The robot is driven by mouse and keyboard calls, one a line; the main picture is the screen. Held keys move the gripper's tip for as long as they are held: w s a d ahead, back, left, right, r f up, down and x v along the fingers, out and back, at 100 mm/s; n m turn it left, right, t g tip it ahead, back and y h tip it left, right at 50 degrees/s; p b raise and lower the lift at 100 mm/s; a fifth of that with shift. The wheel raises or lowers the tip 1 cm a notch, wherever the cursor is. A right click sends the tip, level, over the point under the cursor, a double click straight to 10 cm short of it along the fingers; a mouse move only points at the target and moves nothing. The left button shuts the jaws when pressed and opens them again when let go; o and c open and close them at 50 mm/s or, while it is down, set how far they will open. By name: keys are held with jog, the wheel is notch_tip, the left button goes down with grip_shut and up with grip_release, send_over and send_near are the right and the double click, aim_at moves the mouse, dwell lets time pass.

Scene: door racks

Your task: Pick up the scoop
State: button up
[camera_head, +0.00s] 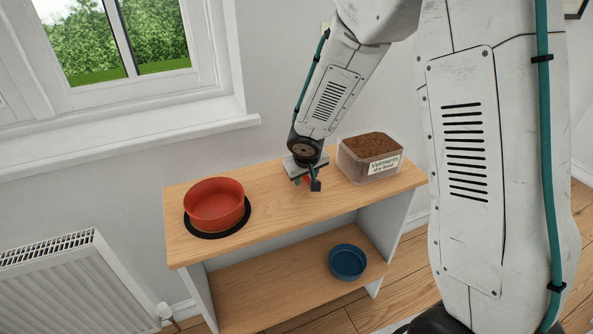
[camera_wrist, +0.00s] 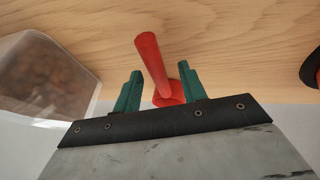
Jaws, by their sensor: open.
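The red scoop (camera_wrist: 150,57) shows in the wrist view on the wooden top, its long handle pointing away from the gripper. My gripper (camera_wrist: 161,88) is open, with one green finger on each side of the scoop. I see a gap between the handle and each finger; I cannot tell whether the scoop's lower part touches the right finger. In the head view my gripper (camera_head: 309,182) is low over the middle of the shelf top, hiding most of the scoop. Only a little red (camera_head: 306,180) shows there.
A clear bin of brown dry food (camera_head: 369,169) stands right of my gripper. A red bowl (camera_head: 214,203) sits on a black round mat (camera_head: 246,218) to the left. A blue bowl (camera_head: 347,262) is on the lower shelf. The top between bowl and gripper is free.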

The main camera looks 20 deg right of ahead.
jog(key=shift+f, duration=0.15)
grip_shut()
dwell(0.4)
